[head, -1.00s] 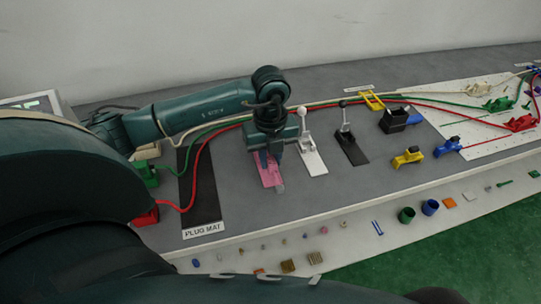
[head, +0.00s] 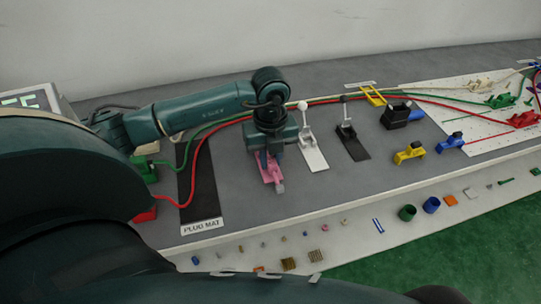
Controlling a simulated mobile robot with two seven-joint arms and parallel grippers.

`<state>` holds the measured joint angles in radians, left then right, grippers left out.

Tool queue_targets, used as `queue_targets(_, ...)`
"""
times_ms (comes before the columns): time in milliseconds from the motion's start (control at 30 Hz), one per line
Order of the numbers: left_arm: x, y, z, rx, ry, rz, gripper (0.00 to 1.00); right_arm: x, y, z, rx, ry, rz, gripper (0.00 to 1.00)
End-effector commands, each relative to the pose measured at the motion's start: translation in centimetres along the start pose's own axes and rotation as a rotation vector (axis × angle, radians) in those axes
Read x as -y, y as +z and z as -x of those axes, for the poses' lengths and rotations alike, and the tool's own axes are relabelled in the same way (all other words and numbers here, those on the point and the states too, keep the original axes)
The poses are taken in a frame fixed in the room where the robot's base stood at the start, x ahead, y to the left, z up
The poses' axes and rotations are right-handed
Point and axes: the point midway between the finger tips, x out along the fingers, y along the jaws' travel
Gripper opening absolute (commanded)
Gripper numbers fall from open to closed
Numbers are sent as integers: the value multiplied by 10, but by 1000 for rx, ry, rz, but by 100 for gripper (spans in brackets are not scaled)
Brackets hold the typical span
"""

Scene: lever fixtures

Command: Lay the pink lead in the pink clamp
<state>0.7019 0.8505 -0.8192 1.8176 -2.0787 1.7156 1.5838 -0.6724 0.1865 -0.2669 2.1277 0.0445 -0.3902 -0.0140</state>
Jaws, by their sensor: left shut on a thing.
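The pink clamp (head: 270,175) is a lever fixture on the grey bench, left of the white and black lever fixtures. Its base has a light grey piece at the near end. My left gripper (head: 266,163) points down over it, shut on a pink part of the clamp that looks like its lever. The wrist hides much of the clamp's far side. I cannot make out a pink lead; the cables I see are red, green and beige. My right gripper is not in view.
A white lever fixture (head: 312,150) and a black one (head: 349,142) stand close on the right. A black plug mat (head: 200,200) lies left. Red (head: 192,165) and green cables run behind my arm. A lower shelf (head: 345,226) holds small parts.

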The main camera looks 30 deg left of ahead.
Motion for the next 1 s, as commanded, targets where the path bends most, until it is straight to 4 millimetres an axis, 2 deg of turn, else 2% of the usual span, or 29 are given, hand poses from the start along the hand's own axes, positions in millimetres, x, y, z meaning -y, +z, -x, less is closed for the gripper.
queue_targets(1000,0,0,-13,0,0,0,0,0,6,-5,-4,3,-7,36)
